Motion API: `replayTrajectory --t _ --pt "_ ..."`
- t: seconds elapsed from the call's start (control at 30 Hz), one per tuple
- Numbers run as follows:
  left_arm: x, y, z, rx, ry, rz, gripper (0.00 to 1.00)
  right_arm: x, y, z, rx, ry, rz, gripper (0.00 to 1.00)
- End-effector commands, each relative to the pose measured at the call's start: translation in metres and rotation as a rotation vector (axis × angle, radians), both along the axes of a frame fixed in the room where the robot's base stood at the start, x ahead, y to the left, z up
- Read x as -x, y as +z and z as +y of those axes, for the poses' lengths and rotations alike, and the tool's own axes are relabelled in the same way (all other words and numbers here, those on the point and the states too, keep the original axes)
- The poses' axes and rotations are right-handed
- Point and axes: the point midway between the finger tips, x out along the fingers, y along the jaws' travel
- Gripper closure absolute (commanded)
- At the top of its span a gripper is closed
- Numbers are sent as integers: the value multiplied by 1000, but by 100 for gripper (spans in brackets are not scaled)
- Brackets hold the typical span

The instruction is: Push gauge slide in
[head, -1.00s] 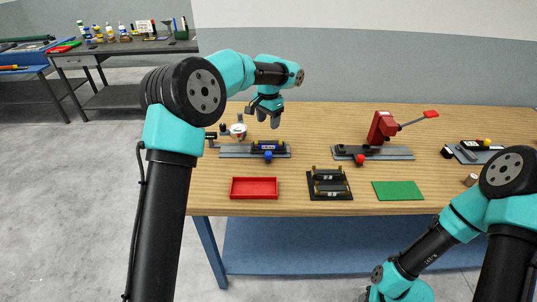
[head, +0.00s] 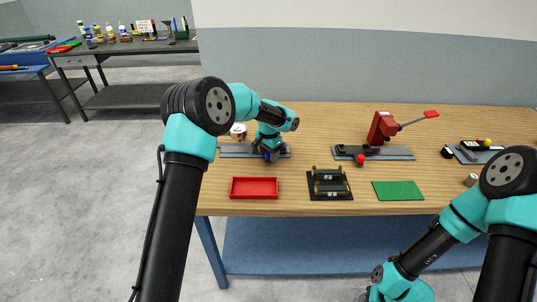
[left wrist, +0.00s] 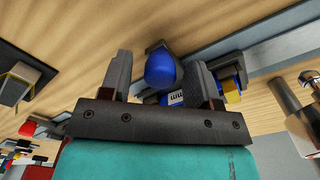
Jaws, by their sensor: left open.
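The gauge fixture is a grey rail (head: 232,151) on the left of the wooden bench, with a round dial gauge (head: 238,130) at its left end. The slide with a blue knob (left wrist: 160,68) sits on this rail. My left gripper (head: 268,154) is down at the knob and hides most of the slide in the head view. In the left wrist view its two fingers (left wrist: 160,82) are open, with the blue knob between them; I cannot tell whether they touch it. The dial gauge's metal parts show at the right of that view. My right gripper is out of view; only its arm shows.
A red tray (head: 254,194), a black stand (head: 330,194) and a green mat (head: 398,197) lie along the bench front. A red lever press (head: 382,128) on a grey base stands right of the gauge fixture. Bare wood lies between the fixture and the tray.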

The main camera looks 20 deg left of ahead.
Motion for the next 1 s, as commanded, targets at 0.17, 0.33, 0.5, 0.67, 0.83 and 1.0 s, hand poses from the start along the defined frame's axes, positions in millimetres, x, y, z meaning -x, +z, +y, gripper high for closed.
replayTrajectory --t 0.17,0.33,0.5,0.67,0.83,1.0 --pt "0 -4 0 0 1 0 44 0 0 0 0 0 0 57" --pt "0 -4 0 0 1 0 44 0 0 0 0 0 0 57" --pt "0 -4 0 0 1 0 60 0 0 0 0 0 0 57" --pt "0 -4 0 0 1 0 75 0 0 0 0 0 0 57" --pt "0 -4 0 0 1 0 92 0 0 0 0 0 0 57" --pt "0 -4 0 0 1 0 100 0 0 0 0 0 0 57"
